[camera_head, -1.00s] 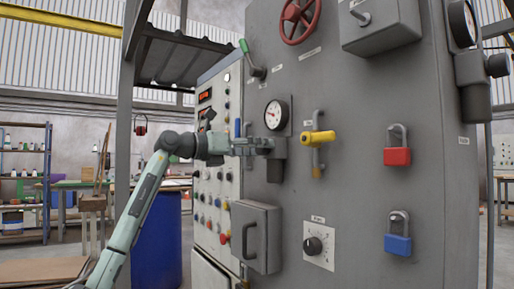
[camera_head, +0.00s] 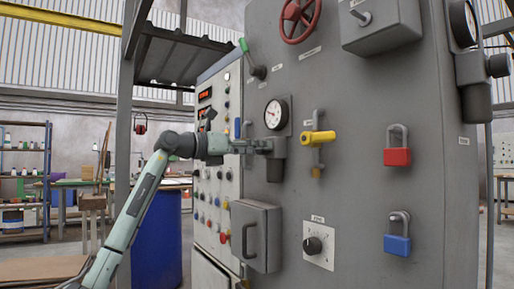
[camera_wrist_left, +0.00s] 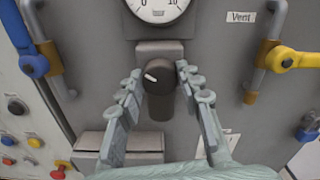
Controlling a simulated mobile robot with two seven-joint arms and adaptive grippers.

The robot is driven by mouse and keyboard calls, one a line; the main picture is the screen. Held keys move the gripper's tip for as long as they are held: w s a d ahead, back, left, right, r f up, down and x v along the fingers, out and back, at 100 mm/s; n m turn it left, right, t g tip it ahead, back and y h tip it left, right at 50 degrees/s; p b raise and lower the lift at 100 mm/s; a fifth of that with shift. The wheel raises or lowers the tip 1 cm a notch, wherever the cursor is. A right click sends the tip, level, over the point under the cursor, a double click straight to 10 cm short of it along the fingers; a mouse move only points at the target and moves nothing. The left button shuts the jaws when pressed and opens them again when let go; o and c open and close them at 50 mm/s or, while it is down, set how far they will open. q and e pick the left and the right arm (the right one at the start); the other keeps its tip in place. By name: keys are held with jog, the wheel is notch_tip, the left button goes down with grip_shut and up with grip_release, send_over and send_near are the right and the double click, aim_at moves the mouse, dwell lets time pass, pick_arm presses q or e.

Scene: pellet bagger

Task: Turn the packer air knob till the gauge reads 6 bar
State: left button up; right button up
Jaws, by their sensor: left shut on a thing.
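The air knob (camera_wrist_left: 158,76) is a dark round knob with a white pointer mark, on a regulator body below the gauge. My left gripper (camera_wrist_left: 160,72) has its fingers on both sides of the knob and is shut on it. In the head view my left gripper (camera_head: 264,147) reaches the regulator (camera_head: 276,160) from the left and hides the knob. The round white gauge (camera_head: 276,114) sits just above; its needle points to the upper left, too small to read exactly. The wrist view shows only the gauge's lower part (camera_wrist_left: 158,10), with 0 and 10. My right gripper is not in view.
A yellow-handled valve (camera_head: 318,138) stands right of the gauge. A grey box with a handle (camera_head: 256,236) is below, and a black selector knob (camera_head: 313,245) sits lower right. Red (camera_head: 397,156) and blue (camera_head: 397,244) padlocks hang farther right. A button panel (camera_head: 217,190) is at the left.

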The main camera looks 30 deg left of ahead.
pick_arm(q)
jog(key=shift+m+p, duration=1.9)
jog(key=shift+m, duration=8.1)
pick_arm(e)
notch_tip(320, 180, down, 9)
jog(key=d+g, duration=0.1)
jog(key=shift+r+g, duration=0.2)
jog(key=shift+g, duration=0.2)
pick_arm(q)
jog(key=shift+f, duration=0.1)
jog(key=o, duration=1.2)
jog(key=shift+c, duration=0.2)
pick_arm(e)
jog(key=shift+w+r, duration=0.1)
